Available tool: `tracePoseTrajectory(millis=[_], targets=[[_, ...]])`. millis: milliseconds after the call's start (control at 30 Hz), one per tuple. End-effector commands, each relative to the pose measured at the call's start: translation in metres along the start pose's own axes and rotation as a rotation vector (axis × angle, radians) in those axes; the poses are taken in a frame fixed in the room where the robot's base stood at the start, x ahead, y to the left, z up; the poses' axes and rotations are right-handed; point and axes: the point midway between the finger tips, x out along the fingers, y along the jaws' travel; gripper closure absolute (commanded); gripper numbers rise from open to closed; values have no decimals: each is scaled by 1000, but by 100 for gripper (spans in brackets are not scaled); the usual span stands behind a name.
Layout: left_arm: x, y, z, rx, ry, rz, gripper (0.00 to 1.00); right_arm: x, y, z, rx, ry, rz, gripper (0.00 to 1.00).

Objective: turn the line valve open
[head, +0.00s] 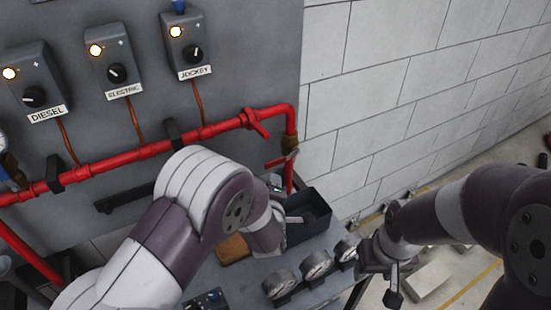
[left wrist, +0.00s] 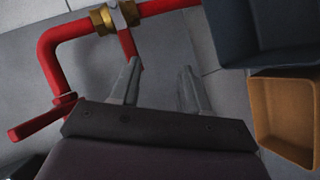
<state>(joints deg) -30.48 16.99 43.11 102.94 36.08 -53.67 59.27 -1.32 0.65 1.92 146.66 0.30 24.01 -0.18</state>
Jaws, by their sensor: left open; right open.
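A red pipe (head: 130,157) runs along the grey panel and turns down at its right end. A red lever (head: 257,122) sits on its level stretch. A second red lever (head: 281,160) is at the brass fitting (head: 291,143) below the bend; I cannot tell which is the line valve. The left wrist view shows one red lever (left wrist: 42,120) and the brass fitting (left wrist: 104,20). My left gripper (left wrist: 160,85) is open and empty, its fingers apart from both; in the head view my arm mostly hides it. My right gripper (head: 392,284) is at the lower right, away from the pipe.
A dark bin (head: 318,205) and an orange-brown box (head: 232,248) stand on the grey bench below the pipe. Several gauges (head: 317,264) line its front. Control boxes marked diesel, electric and jockey (head: 186,45) hang above the pipe. A block wall (head: 400,70) is at right.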

Motion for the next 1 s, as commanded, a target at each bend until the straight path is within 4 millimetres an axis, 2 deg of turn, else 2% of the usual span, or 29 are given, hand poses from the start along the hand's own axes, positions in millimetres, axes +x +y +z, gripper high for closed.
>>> tracePoseTrajectory(millis=[33,133,233,300,367,700,833,1000], targets=[[0,0,12,-98,53,85,54,0,0,0,0,0,0,48],[-9,4,19,-274,145,253,54,0,0,0,0,0,0,48],[-17,5,20,-355,182,342,54,0,0,0,0,0,0,48],[-14,8,18,-372,191,362,54,-2,0,0,0,0,0,48],[-5,12,15,-375,195,364,54,-4,0,0,0,0,0,48],[71,37,-6,-371,193,361,54,-18,0,-2,0,0,0,48],[89,42,-10,-371,191,360,54,-20,0,-2,0,0,0,48],[97,45,-12,-369,190,361,54,-20,0,-2,0,0,0,48]])
